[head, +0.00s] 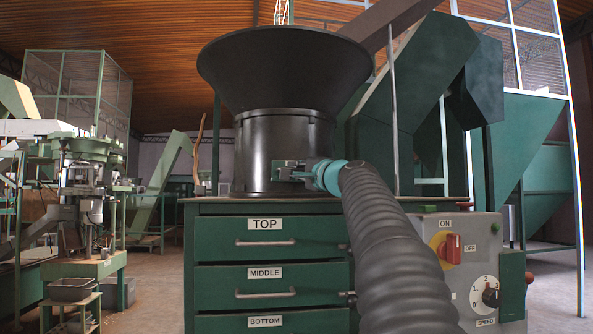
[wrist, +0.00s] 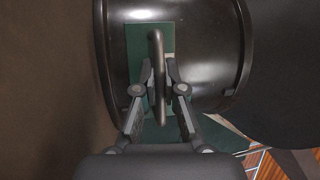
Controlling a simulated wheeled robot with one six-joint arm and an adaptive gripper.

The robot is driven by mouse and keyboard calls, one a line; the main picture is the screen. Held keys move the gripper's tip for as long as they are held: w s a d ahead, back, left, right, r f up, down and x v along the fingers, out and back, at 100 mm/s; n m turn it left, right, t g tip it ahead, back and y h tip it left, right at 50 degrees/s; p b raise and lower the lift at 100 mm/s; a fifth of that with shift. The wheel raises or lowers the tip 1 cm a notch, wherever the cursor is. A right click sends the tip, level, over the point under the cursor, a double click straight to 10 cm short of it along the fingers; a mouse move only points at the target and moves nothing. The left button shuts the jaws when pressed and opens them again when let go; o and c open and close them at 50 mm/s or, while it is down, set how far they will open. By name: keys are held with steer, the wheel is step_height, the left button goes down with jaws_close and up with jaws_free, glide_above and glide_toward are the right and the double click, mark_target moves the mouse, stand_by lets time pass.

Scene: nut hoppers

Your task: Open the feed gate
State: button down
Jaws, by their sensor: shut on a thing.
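The black hopper (head: 285,75) has a wide flared funnel over a round drum (head: 270,130), and stands on a green cabinet. The feed gate is a small green plate on the drum's front, clearest in the wrist view (wrist: 138,42). A dark bar handle (wrist: 155,45) stands out from the plate. My gripper (head: 291,172) reaches the gate from the right in the head view and partly covers it. In the wrist view my gripper (wrist: 159,82) has its fingers on both sides of the handle, shut on it. The gate's opening does not show.
The green cabinet (head: 225,258) below has drawers labelled TOP, MIDDLE and BOTTOM. A grey control box (head: 472,250) at right carries a red switch (head: 450,248) and a speed dial (head: 489,297). Green machines stand behind; a smaller feeder machine (head: 85,200) stands at left.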

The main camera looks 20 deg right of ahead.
steer(key=s+b, duration=0.1)
steer(key=s, duration=0.1)
steer(key=s+a+b, duration=0.1)
steer(key=s, duration=0.2)
steer(key=s+a+b, duration=0.1)
steer(key=s, duration=0.1)
steer(key=shift+s+b, duration=0.25)
steer(key=shift+b, duration=0.05)
steer(key=c, duration=1.2)
jaws_free()
steer(key=shift+c, duration=0.2)
steer(key=v, duration=1.2)
steer(key=shift+f, duration=0.1)
